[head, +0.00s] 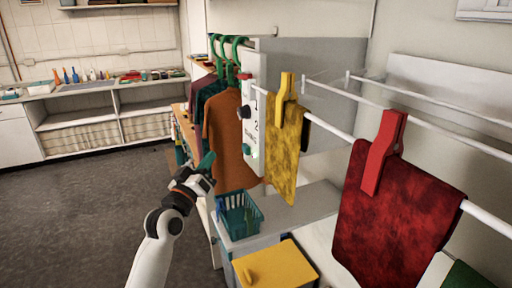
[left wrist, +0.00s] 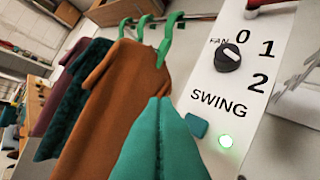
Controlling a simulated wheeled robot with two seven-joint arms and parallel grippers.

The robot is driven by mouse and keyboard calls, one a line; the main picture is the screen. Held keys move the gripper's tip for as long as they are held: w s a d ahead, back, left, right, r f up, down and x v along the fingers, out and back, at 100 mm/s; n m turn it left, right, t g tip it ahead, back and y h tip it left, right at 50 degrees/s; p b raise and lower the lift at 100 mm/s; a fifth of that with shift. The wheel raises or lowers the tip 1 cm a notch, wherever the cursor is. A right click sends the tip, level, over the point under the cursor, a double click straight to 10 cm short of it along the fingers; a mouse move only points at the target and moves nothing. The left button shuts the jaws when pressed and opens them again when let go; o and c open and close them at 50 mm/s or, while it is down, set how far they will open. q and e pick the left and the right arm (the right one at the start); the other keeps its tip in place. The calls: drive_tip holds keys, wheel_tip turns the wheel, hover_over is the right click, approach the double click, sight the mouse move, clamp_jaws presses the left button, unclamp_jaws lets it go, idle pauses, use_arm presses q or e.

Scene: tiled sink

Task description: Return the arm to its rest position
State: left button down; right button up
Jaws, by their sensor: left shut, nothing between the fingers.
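My left arm (head: 156,245) comes up from the bottom of the head view. My left gripper (head: 207,161) has teal fingers, is shut and empty, and is in front of the brown-orange shirt (head: 232,140). In the left wrist view its closed fingers (left wrist: 162,130) point toward the shirt (left wrist: 135,75) and a white control panel (left wrist: 245,75). The panel has a black fan knob (left wrist: 228,58), the word SWING, a teal button (left wrist: 197,125) and a lit green lamp (left wrist: 225,141). I cannot tell whether the fingers touch anything. My right gripper is not in view.
Clothes hang on green hangers (head: 238,45). A yellow cloth (head: 284,150) and red cloth (head: 395,225) are pegged on a white rail (head: 335,130). A teal basket (head: 240,215) stands on a grey surface, above a yellow lid (head: 275,268). Open floor (head: 80,210) lies to the left.

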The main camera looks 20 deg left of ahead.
use_arm(q)
drive_tip(key=s+d+f+m+g+h, duration=0.1)
drive_tip(key=s+d+f+m+g, duration=0.2)
drive_tip(key=f, duration=0.4)
drive_tip(key=s+d+f+m+g+h, duration=0.1)
drive_tip(key=s+d+f+g, duration=0.25)
drive_tip(key=d+f, duration=0.3)
drive_tip(key=s+d+f+m+g+h, duration=0.1)
drive_tip(key=s+d+f+m+g, duration=0.2)
drive_tip(key=f, duration=0.4)
drive_tip(key=s+d+f+g, duration=0.2)
drive_tip(key=s+f+g, duration=0.1)
drive_tip(key=s, duration=0.4)
drive_tip(key=s+d+f+m+g+y, duration=0.15)
drive_tip(key=s+f, duration=0.25)
drive_tip(key=s, duration=0.4)
drive_tip(key=s+d+f+n+g, duration=0.1)
drive_tip(key=s+d+f+g, duration=0.2)
drive_tip(key=s, duration=0.4)
drive_tip(key=s+a+f+g+b, duration=0.1)
drive_tip(key=s+f+g, duration=0.15)
drive_tip(key=f, duration=2.75)
drive_tip(key=s+a+f+b, duration=0.1)
drive_tip(key=s+a+f, duration=0.2)
drive_tip(key=s+f, duration=1.1)
drive_tip(key=shift+s+f+m+g, duration=0.3)
drive_tip(key=shift+s+m+g, duration=0.15)
drive_tip(key=shift+s, duration=0.45)
